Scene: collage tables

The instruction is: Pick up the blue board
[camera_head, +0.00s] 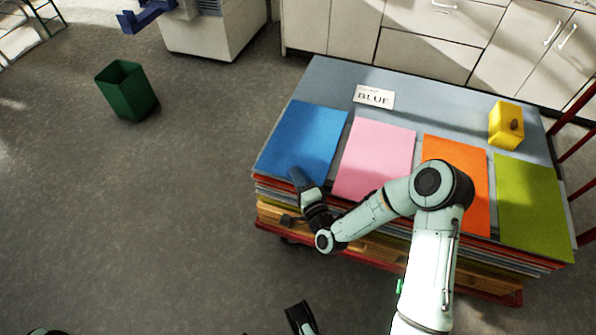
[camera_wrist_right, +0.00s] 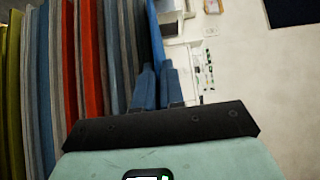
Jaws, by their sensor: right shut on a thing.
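The blue board (camera_head: 303,142) lies flat on top of the stack at the left end of the table cart, and its near edge is partly covered by my right gripper. My right gripper (camera_head: 299,176) is at that near edge. In the right wrist view, the blue board shows as a thin blue strip (camera_wrist_right: 156,35) running to the two fingers (camera_wrist_right: 157,72), which are shut on its edge. A dark part at the bottom of the head view (camera_head: 300,318) may be my left gripper; its jaws cannot be made out.
Pink (camera_head: 375,157), orange (camera_head: 456,178) and green (camera_head: 530,200) boards lie to the right on the stacks. A "BLUE" card (camera_head: 374,97) and a yellow box (camera_head: 506,125) stand behind them. A green bin (camera_head: 127,91) stands on open floor at the left.

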